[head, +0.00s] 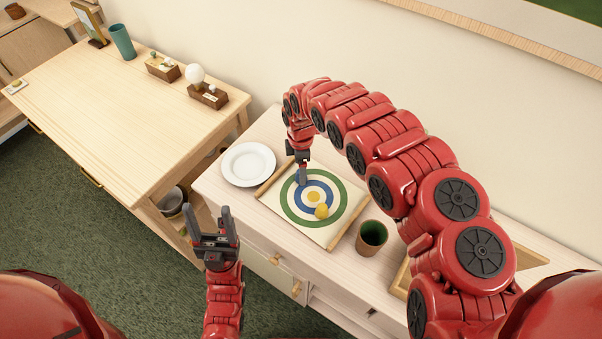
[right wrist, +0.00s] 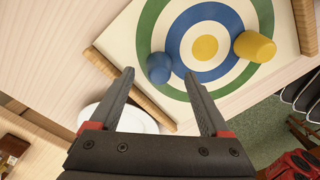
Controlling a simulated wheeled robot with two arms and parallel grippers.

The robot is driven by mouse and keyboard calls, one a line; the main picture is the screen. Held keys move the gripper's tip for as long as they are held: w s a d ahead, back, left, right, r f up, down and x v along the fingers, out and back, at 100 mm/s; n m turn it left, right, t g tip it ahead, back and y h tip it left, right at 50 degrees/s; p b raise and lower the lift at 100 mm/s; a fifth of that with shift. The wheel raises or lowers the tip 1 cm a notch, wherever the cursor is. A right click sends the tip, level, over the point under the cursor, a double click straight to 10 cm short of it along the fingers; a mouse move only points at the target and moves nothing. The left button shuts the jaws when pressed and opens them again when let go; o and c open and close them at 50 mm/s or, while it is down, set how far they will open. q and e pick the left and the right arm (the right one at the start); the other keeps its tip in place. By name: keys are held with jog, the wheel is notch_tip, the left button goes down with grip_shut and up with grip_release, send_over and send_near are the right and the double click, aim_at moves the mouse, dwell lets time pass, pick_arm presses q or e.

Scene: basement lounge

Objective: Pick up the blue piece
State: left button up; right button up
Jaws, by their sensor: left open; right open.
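The blue piece (right wrist: 159,67) is a small rounded piece on the target mat (head: 328,236), at the edge of its blue ring in the right wrist view. My right gripper (head: 303,182) is open, pointing down over the mat's left part. In the right wrist view its fingertips (right wrist: 160,73) appear on either side of the blue piece, with nothing held. My left gripper (head: 208,214) is open and empty, in front of the cabinet.
A white plate (head: 248,163) lies left of the mat, and a dark green-lined cup (head: 371,237) stands to its right. Wooden rods (head: 275,177) edge the mat. A desk (head: 130,110) at the left holds a teal cup (head: 122,41) and small wooden boxes.

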jog(key=shift+w+f+p, duration=0.1)
jog(key=shift+f+p, duration=0.25)
jog(key=shift+f, duration=1.2)
grip_shut()
